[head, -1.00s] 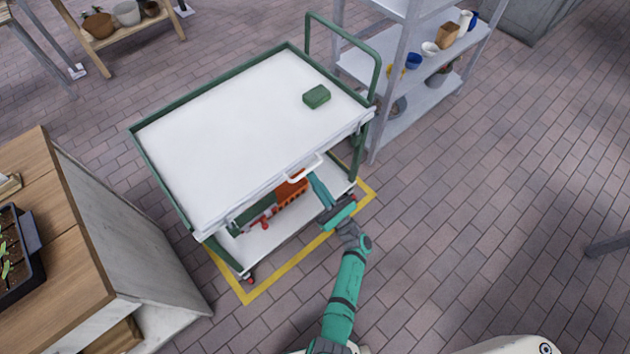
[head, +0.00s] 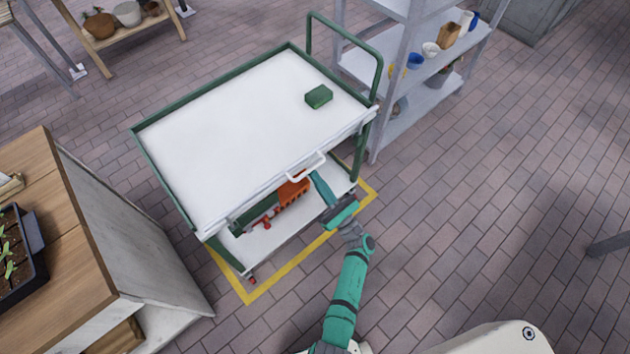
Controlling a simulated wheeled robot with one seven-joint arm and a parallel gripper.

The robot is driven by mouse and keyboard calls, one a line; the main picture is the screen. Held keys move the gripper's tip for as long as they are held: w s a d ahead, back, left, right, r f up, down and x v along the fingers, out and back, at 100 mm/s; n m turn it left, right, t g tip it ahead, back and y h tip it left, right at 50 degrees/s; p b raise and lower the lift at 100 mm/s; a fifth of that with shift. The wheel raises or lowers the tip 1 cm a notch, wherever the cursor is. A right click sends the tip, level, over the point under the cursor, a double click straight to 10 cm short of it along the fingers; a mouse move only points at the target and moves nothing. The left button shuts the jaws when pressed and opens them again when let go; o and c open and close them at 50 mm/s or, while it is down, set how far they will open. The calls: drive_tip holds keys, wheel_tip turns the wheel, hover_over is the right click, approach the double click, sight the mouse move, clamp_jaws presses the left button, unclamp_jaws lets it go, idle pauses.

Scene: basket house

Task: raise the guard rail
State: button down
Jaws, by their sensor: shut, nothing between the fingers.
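The guard rail (head: 250,208) is a pale bar along the near long edge of the green-framed cart (head: 160,180). It lies about level with the white top, and a white loop handle (head: 306,166) stands out from its middle. My gripper (head: 317,177) is shut and empty. Its teal fingers point up and away from me, with the tips just below and beside the handle's right part. I cannot tell whether they touch the handle or the rail.
A green block (head: 319,96) lies on the cart's top. An orange crate (head: 293,190) and red items sit on the lower shelf. A grey shelf unit (head: 425,103) stands at right behind, a wooden-topped counter (head: 50,270) at left.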

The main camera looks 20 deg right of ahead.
drive_tip(key=shift+w+a+r+n, duration=0.15)
drive_tip(key=shift+w+r+n, duration=0.15)
drive_tip(key=shift+r, duration=0.4)
drive_tip(key=s+d+f, duration=0.3)
drive_tip(key=s+f, duration=0.5)
drive_tip(key=f, duration=0.2)
drive_tip(key=shift+s+d+f, duration=0.15)
drive_tip(key=shift+s+d, duration=0.1)
drive_tip(key=shift+d, duration=0.05)
drive_tip(key=c, duration=2.3)
unclamp_jaws()
drive_tip(key=shift+s+f, duration=0.2)
drive_tip(key=o, duration=0.5)
drive_tip(key=shift+m, duration=0.5)
drive_tip(key=shift+c, duration=0.2)
drive_tip(key=m+g+h, duration=0.3)
drive_tip(key=m+h, duration=0.7)
drive_tip(key=m, duration=1.3)
approach(305, 160)
drive_tip(key=w, duration=1)
drive_tip(key=shift+d+r, duration=0.25)
drive_tip(key=shift+r, duration=0.1)
